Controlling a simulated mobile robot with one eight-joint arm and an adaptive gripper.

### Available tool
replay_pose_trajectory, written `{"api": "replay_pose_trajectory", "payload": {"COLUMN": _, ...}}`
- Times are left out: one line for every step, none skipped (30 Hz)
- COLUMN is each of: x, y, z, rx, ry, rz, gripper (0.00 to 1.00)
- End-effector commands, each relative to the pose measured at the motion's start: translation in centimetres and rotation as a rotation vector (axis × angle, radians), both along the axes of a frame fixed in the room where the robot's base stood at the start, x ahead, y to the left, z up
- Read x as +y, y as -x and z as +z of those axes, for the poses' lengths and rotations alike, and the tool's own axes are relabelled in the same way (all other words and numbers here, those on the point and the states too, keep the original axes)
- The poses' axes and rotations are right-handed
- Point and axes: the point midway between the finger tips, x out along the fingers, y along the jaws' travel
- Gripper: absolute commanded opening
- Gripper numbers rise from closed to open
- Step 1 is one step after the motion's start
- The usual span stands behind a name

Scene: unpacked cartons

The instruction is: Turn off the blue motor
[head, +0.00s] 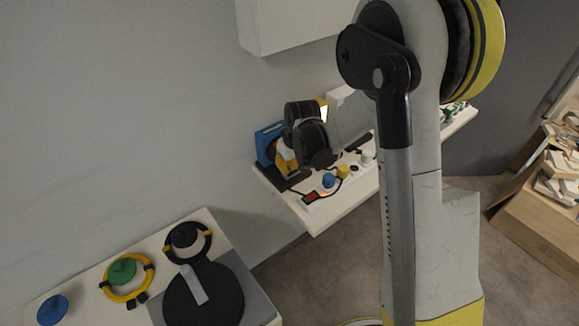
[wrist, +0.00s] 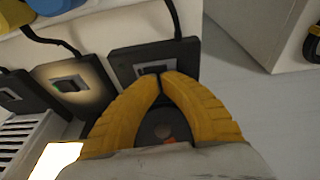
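A blue round-topped piece (head: 328,180) stands on the white shelf, and a larger blue block (head: 268,140) stands behind my gripper (head: 286,160). I cannot tell for sure which is the blue motor. In the wrist view a blue part (wrist: 55,5) shows at the top left edge. My gripper (wrist: 161,76) has its yellow fingertips together over the front edge of a black switch box (wrist: 186,54) with a cable. The tips partly cover its switch; I cannot tell whether they touch it. Nothing shows held between them.
More black boxes with switches (wrist: 75,85) sit to the left in the wrist view. A small red-and-green switch (head: 310,198) and a yellow piece (head: 343,171) are on the white shelf (head: 318,218). A lower table (head: 220,228) holds coloured knobs. A wooden crate stands right.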

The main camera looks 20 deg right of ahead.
Motion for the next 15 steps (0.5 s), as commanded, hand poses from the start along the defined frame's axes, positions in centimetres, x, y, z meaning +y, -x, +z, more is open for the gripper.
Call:
{"api": "replay_pose_trajectory", "payload": {"x": 0.06, "y": 0.02, "z": -0.05, "rx": -0.001, "ry": 0.002, "rz": -0.001, "gripper": 0.00}}
{"api": "replay_pose_trajectory", "payload": {"x": 0.03, "y": 0.01, "z": -0.01, "rx": 0.000, "ry": 0.001, "rz": 0.000, "gripper": 0.00}}
{"api": "replay_pose_trajectory", "payload": {"x": 0.03, "y": 0.01, "z": 0.01, "rx": 0.000, "ry": 0.001, "rz": 0.000, "gripper": 0.00}}
{"api": "replay_pose_trajectory", "payload": {"x": 0.03, "y": 0.00, "z": 0.01, "rx": 0.000, "ry": 0.001, "rz": 0.000, "gripper": 0.00}}
{"api": "replay_pose_trajectory", "payload": {"x": 0.02, "y": 0.00, "z": 0.02, "rx": 0.000, "ry": 0.001, "rz": 0.000, "gripper": 0.00}}
{"api": "replay_pose_trajectory", "payload": {"x": 0.02, "y": 0.00, "z": 0.02, "rx": 0.000, "ry": 0.000, "rz": 0.000, "gripper": 0.00}}
{"api": "replay_pose_trajectory", "payload": {"x": 0.02, "y": -0.01, "z": 0.02, "rx": 0.000, "ry": 0.000, "rz": 0.000, "gripper": 0.00}}
{"api": "replay_pose_trajectory", "payload": {"x": -0.01, "y": -0.02, "z": 0.02, "rx": 0.000, "ry": 0.000, "rz": 0.000, "gripper": 0.00}}
{"api": "replay_pose_trajectory", "payload": {"x": -0.07, "y": -0.04, "z": 0.01, "rx": 0.000, "ry": 0.000, "rz": -0.001, "gripper": 0.00}}
{"api": "replay_pose_trajectory", "payload": {"x": -0.14, "y": -0.07, "z": 0.00, "rx": 0.000, "ry": 0.000, "rz": -0.001, "gripper": 0.00}}
{"api": "replay_pose_trajectory", "payload": {"x": -0.21, "y": -0.09, "z": -0.01, "rx": 0.000, "ry": 0.000, "rz": -0.001, "gripper": 0.00}}
{"api": "replay_pose_trajectory", "payload": {"x": -0.34, "y": -0.15, "z": -0.02, "rx": 0.000, "ry": 0.000, "rz": -0.001, "gripper": 0.00}}
{"api": "replay_pose_trajectory", "payload": {"x": -0.46, "y": -0.20, "z": -0.03, "rx": 0.000, "ry": 0.000, "rz": 0.000, "gripper": 0.00}}
{"api": "replay_pose_trajectory", "payload": {"x": -0.59, "y": -0.25, "z": -0.04, "rx": 0.000, "ry": 0.000, "rz": 0.000, "gripper": 0.00}}
{"api": "replay_pose_trajectory", "payload": {"x": -0.78, "y": -0.32, "z": -0.05, "rx": 0.000, "ry": 0.000, "rz": 0.000, "gripper": 0.00}}
